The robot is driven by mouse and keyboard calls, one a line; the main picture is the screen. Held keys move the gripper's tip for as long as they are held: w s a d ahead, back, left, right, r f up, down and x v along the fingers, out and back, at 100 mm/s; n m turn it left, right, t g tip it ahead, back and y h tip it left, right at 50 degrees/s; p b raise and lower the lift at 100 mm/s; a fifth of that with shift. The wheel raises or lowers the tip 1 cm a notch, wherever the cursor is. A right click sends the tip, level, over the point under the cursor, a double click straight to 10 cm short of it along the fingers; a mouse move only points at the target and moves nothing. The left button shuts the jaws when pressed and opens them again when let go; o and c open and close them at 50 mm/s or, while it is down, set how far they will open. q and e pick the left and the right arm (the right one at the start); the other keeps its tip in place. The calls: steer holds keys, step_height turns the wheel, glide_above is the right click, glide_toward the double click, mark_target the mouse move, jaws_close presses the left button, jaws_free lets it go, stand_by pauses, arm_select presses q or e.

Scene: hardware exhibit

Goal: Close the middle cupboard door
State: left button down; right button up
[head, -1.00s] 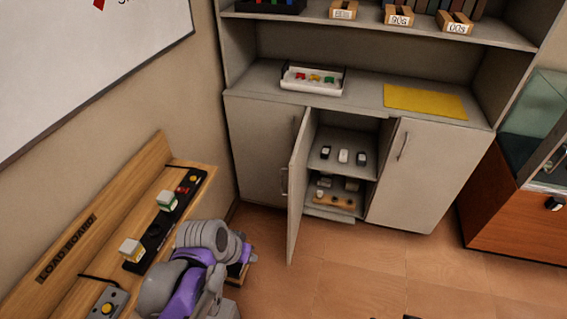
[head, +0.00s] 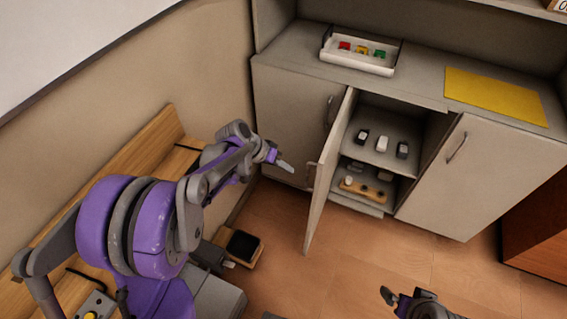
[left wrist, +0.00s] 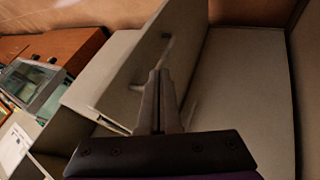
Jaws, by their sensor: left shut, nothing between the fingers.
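The middle cupboard door (head: 326,175) stands open, swung out toward me from its left side. Its handle (head: 310,178) is on the face turned left. My left gripper (head: 285,166) is shut and empty, to the left of that door, in front of the left cupboard door (head: 290,115), and appears apart from both. In the left wrist view, the shut fingers (left wrist: 158,98) point toward a pale door panel (left wrist: 155,50) with a handle; contact cannot be told. My right gripper (head: 389,297) shows only partly at the bottom edge, and its jaw state is unclear.
Inside the open cupboard, small items stand on an upper shelf (head: 365,148), with more below. The right cupboard door (head: 475,175) is closed. A white tray (head: 358,62) and yellow mat (head: 495,95) lie on top. A wooden bench (head: 165,150) stands left.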

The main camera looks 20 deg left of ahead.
mark_target(308, 177)
arm_select(q)
steer(key=shift+w+d+f, duration=0.35)
steer(key=shift+d+f, duration=0.35)
steer(key=shift+d, duration=0.35)
steer(key=shift+w+d+f, duration=0.4)
steer(key=shift+d+f, duration=0.35)
steer(key=shift+d, duration=0.35)
steer(key=shift+w+d+f, duration=0.35)
steer(key=shift+d+f, duration=0.35)
steer(key=shift+d, duration=0.35)
